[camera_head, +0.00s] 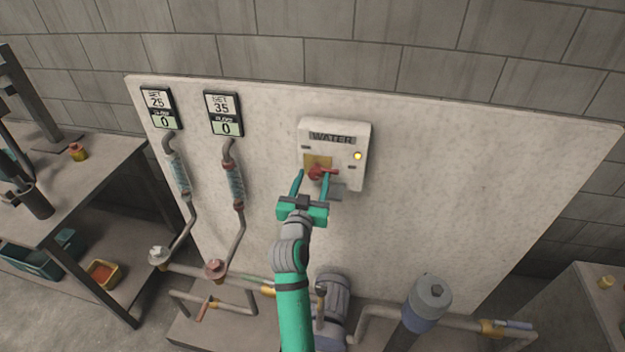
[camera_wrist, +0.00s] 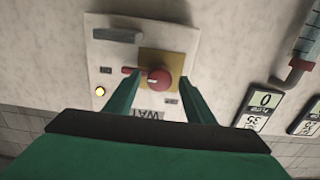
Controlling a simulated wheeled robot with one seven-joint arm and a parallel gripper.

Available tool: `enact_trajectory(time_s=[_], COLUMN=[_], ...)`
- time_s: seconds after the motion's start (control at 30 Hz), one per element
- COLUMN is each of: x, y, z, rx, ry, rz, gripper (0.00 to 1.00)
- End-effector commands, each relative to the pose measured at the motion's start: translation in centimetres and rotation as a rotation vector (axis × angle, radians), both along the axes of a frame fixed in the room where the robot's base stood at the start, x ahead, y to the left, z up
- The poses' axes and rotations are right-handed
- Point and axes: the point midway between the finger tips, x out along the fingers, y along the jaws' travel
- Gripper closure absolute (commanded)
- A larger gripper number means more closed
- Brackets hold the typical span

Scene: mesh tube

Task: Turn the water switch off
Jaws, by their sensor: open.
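The water switch box (camera_head: 350,140) is a white box labelled WATER on the upright panel, with a lit yellow lamp at its right. Its red knob (camera_head: 318,173) sits on a yellow plate, with its handle pointing right in the head view. The red knob (camera_wrist: 158,79) also shows in the wrist view, its handle pointing left there toward the lit lamp (camera_wrist: 100,91). My gripper (camera_head: 311,175) is open, with its green fingers on either side of the knob. In the wrist view my gripper (camera_wrist: 160,85) has the knob between its fingertips; contact cannot be told.
Two meters, one reading 25 (camera_head: 158,108) and one reading 35 (camera_head: 223,113), hang left of the box above pipes. A pump (camera_head: 333,295) and a blue-grey cylinder (camera_head: 428,300) stand below. A workbench (camera_head: 60,190) is at left. The panel right of the box is clear.

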Motion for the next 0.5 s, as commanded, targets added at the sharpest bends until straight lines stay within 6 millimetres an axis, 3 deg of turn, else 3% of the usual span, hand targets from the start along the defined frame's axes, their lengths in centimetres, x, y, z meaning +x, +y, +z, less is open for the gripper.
enact_trajectory(time_s=[0.3,0.5], x=[0.27,0.24], y=[-0.23,0.39], z=[0.03,0.01], rx=[0.0,0.0], ry=[-0.001,0.0], rz=[-0.002,0.005], gripper=[0.51,0.92])
